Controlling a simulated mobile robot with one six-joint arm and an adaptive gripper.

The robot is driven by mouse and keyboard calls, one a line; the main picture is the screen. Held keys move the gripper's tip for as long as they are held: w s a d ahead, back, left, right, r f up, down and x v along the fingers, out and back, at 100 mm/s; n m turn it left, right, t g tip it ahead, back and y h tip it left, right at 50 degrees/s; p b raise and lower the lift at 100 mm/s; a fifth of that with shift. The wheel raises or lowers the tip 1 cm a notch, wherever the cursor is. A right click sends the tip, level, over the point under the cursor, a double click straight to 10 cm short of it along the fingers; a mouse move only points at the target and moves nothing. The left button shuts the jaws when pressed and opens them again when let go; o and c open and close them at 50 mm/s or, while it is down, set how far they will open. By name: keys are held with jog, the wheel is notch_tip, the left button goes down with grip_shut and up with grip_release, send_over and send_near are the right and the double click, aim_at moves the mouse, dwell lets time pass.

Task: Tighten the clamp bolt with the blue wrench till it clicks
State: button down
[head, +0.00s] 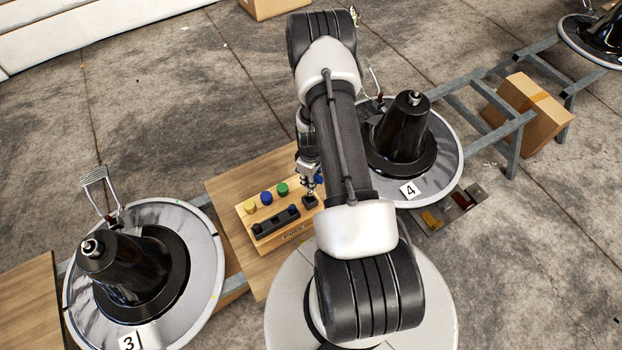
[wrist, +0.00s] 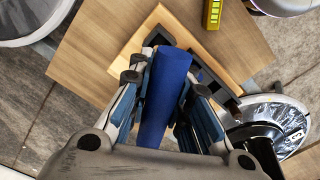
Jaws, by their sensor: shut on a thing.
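My gripper (head: 312,188) is over the right end of a wooden tool rack (head: 290,240) in the head view. In the wrist view my gripper (wrist: 165,100) is shut on a thick blue handle (wrist: 167,90), which looks like the blue wrench. The handle's far end points to the rack (wrist: 118,68); the wrench's working end is hidden. Metal bolt-like tips top the black columns of chair base 4 (head: 416,97) and chair base 3 (head: 90,246). I cannot tell which, if either, is the clamp bolt.
Yellow (head: 250,207), blue (head: 266,197) and green (head: 282,189) knobs stand on the rack beside a black bar (head: 276,222). The rack sits on a wooden board (head: 228,186) between the bases. A cardboard box (head: 530,108) and grey metal frame (head: 513,150) stand at right.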

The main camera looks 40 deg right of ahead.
jog(key=shift+f+b, duration=1.25)
jog(key=shift+f, duration=0.4)
jog(key=shift+f+b, duration=1.85)
jog(key=shift+f, duration=0.05)
jog(key=c, duration=1.4)
grip_release()
notch_tip(320, 180, up, 12)
